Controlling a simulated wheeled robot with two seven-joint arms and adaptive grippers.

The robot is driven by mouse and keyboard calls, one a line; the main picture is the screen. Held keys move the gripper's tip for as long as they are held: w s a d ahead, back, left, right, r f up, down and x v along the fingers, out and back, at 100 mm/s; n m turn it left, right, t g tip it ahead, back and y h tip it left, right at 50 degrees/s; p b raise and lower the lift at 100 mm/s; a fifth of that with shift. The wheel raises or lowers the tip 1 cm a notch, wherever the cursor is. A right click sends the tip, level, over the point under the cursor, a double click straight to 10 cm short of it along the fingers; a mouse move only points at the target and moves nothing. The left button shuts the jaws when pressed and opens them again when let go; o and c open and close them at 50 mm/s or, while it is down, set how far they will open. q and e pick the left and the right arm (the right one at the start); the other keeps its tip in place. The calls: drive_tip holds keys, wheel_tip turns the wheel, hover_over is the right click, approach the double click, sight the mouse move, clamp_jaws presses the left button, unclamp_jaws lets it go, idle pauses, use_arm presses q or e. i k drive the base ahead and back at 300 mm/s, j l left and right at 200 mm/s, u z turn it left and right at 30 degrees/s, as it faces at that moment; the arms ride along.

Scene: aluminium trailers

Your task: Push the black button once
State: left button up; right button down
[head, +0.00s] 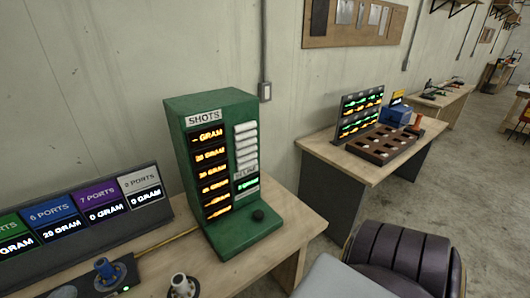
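The black button (258,214) is a small round knob on the flat front ledge of a green machine (191,160). The machine is labelled SHOTS and stands upright on a wooden table (306,222), left of the picture's middle. Lit orange gram readouts run down its front, beside a column of white strips and a green readout. Nothing covers the button in the head view. I cannot tell whether it is pressed in. Neither of my grippers is in this view.
A dark display panel (92,244) with coloured port labels stands left of the machine. A blue-topped fitting (105,268) and a white fitting (182,286) are in front. A dark padded seat (408,258) is at lower right. A second table (375,165) holds displays and a brown tray.

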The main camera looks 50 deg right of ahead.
sight(257, 214)
drive_tip(key=i+l+z, duration=0.1)
drive_tip(key=z, duration=0.4)
drive_tip(key=i+l+z, duration=0.15)
drive_tip(key=l+z, duration=0.15)
drive_tip(key=z, duration=0.15)
drive_tip(key=i+l+z, duration=0.15)
drive_tip(key=z, duration=0.35)
